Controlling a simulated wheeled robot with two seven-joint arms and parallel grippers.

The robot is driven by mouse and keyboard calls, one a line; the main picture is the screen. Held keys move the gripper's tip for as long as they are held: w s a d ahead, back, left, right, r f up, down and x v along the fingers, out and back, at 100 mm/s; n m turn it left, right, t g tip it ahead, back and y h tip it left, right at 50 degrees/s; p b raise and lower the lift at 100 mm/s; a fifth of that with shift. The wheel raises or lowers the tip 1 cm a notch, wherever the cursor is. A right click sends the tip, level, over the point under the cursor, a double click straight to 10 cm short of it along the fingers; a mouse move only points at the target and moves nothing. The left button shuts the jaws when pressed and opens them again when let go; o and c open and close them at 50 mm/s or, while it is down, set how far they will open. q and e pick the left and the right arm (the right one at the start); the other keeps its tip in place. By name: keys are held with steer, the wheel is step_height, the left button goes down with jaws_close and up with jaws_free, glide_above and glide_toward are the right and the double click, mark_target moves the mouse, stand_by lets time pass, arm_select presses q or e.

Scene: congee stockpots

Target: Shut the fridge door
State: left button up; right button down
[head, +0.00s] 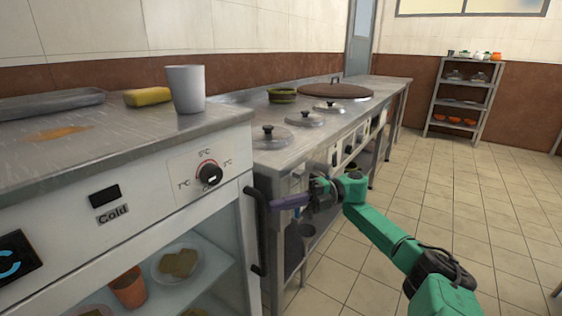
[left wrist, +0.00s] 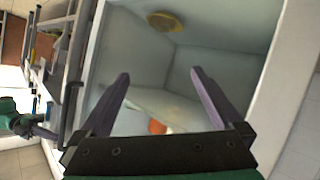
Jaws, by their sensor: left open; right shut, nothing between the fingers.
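The fridge (head: 150,195) is the steel-topped unit at left in the head view, with a "Cold" label and a dial. Its inside shows, with plates of food and an orange-brown pot on shelves. A white door edge (head: 247,240) with a vertical black handle (head: 258,232) is at its right; how far it stands open is hard to tell. My right gripper (head: 277,204) is shut and empty, its purple fingers close beside the handle; contact is unclear. My left gripper (left wrist: 158,95) is open and empty in the left wrist view, facing the fridge interior (left wrist: 185,75); the head view does not show it.
A grey cup (head: 186,90), a yellow sponge (head: 148,97) and a tray (head: 50,104) stand on the fridge top. A steel counter (head: 275,152) with several lids runs beyond. A shelf rack (head: 463,98) stands far back. The tiled floor at right is clear.

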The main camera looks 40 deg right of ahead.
step_height(320, 180, up, 11)
steer(key=p, duration=0.3)
steer(key=shift+f, duration=0.15)
arm_select(q)
steer(key=a+r+m+g+y+p, duration=0.1)
steer(key=a+r+g+y+p, duration=0.1)
steer(key=a+r+g, duration=0.2)
steer(key=shift+a+r, duration=0.55)
arm_select(e)
step_height(320, 180, up, 7)
arm_select(q)
steer(key=shift+s+g, duration=0.2)
steer(key=shift+g, duration=0.1)
